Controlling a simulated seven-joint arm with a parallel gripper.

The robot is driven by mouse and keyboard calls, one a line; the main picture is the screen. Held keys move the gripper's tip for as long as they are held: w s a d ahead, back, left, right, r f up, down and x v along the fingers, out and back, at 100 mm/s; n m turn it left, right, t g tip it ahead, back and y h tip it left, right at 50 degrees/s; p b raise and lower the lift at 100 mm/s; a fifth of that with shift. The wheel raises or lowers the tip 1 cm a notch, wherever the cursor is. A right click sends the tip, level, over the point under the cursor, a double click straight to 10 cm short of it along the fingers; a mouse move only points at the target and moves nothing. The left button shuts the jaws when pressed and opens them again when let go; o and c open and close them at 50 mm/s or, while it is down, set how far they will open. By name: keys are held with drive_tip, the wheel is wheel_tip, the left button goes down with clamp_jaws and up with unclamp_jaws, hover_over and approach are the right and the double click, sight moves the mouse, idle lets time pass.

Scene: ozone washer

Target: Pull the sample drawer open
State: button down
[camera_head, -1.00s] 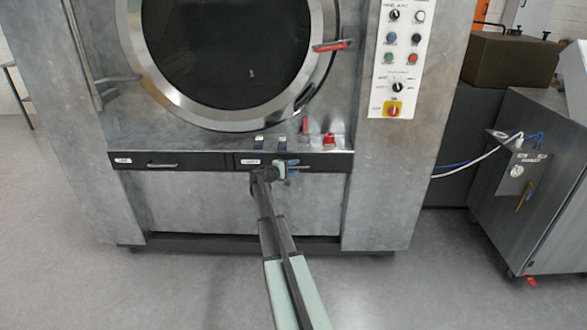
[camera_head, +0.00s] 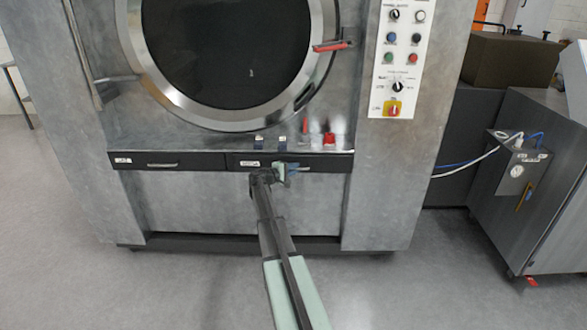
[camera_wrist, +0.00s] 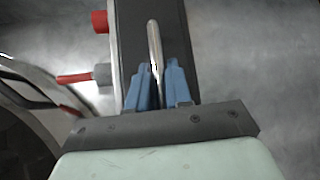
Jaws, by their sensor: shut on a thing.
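Two dark drawer fronts sit side by side below the round door of the washer. The right drawer (camera_head: 335,162) stands slightly proud of the left drawer (camera_head: 200,161); their white labels are too small to read. My gripper (camera_head: 293,168) is at the right drawer's handle (camera_head: 305,169). In the wrist view, the blue fingers of my gripper (camera_wrist: 157,72) are shut on the metal bar handle (camera_wrist: 153,35), one finger on each side. The drawer's inside is hidden.
Small red fittings (camera_head: 329,138) stand on the ledge over the right drawer. A control panel (camera_head: 398,60) is at the right. The floor (camera_head: 180,285) in front is clear.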

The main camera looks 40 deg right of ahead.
drive_tip(key=s+a, duration=0.9)
drive_tip(key=shift+s+a, duration=0.15)
drive_tip(key=shift+s, duration=0.05)
drive_tip(key=c, duration=1.1)
unclamp_jaws()
drive_tip(key=shift+c, duration=0.2)
drive_tip(key=a+r, duration=0.2)
drive_tip(key=a, duration=1.1)
drive_tip(key=shift+a, duration=0.35)
drive_tip(key=shift+w, duration=0.1)
